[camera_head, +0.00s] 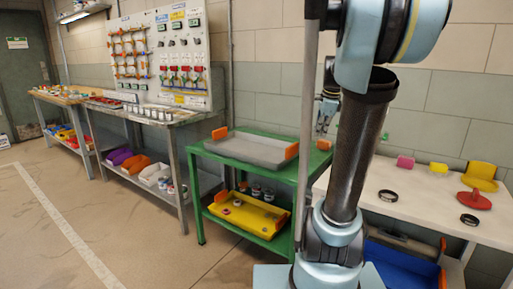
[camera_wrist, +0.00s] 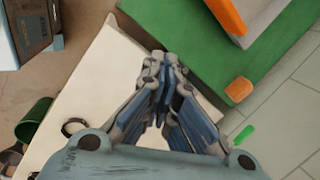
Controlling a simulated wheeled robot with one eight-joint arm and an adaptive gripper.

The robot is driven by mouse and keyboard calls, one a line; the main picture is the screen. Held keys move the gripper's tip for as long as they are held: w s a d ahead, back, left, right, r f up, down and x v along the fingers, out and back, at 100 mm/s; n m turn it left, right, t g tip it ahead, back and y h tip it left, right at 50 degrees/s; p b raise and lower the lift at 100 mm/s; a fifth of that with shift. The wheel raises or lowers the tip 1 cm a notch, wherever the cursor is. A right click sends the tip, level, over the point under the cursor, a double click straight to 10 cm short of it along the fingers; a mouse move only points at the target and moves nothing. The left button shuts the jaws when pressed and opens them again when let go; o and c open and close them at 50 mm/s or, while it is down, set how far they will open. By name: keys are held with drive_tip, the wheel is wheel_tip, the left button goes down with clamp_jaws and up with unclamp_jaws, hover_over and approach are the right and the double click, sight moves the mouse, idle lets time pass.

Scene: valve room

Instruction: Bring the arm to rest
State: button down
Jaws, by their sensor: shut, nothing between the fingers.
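My gripper (camera_wrist: 165,62) is shut and empty in the wrist view, its fingers together. It points over the gap between the white table (camera_wrist: 95,85) and the green cart (camera_wrist: 185,35). In the head view my gripper (camera_head: 322,128) shows small behind my arm, hanging near the right end of the green cart (camera_head: 262,178). My arm's upper links and dark tube cover part of that view. Whether the fingers touch anything is not clear, but they appear to be in free air.
A grey tray (camera_head: 248,150) with orange ends lies on the cart; a yellow tray (camera_head: 245,215) sits below. The white table (camera_head: 420,200) holds black rings (camera_head: 388,196), a red wheel-like part (camera_head: 474,200), and yellow and pink blocks (camera_head: 405,162). Floor at left (camera_head: 130,230) is clear.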

drive_tip(key=s+a+f+n, duration=0.3)
drive_tip(key=s+f+n, duration=0.6)
drive_tip(key=s, duration=0.3)
drive_tip(key=s+a+f+n+g+h, duration=0.1)
drive_tip(key=s+a+f+n, duration=0.2)
drive_tip(key=s+f+n, duration=0.7)
drive_tip(key=s, duration=0.3)
drive_tip(key=shift+a+f, duration=0.25)
drive_tip(key=shift+f, duration=0.05)
drive_tip(key=shift+s, duration=0.1)
